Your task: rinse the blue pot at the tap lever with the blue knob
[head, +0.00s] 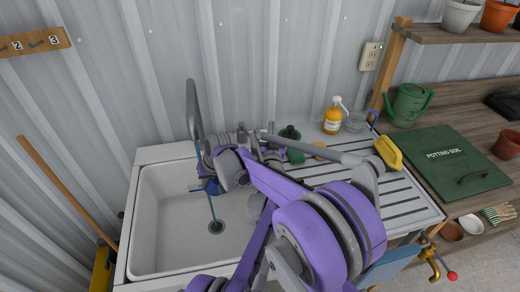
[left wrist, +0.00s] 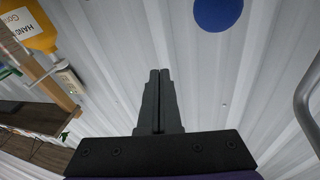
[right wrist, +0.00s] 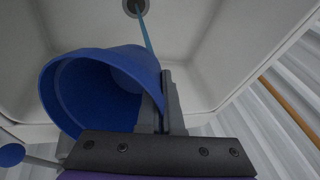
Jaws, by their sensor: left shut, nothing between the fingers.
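My right gripper (right wrist: 165,80) is shut on the rim of the blue pot (right wrist: 75,95), whose open mouth faces left in the right wrist view. In the head view a little of the pot (head: 210,187) shows over the sink (head: 175,262), mostly hidden by my arms. A blue water stream (right wrist: 146,32) runs to the drain; I cannot tell whether it touches the pot. The blue knob (left wrist: 218,13) is beyond my left gripper (left wrist: 160,73), apart from it. That gripper is shut and empty. The grey tap spout (head: 191,100) rises behind the sink.
My arms cross over the sink and ribbed drainboard (head: 400,208). A corrugated wall (head: 120,90) is close behind.

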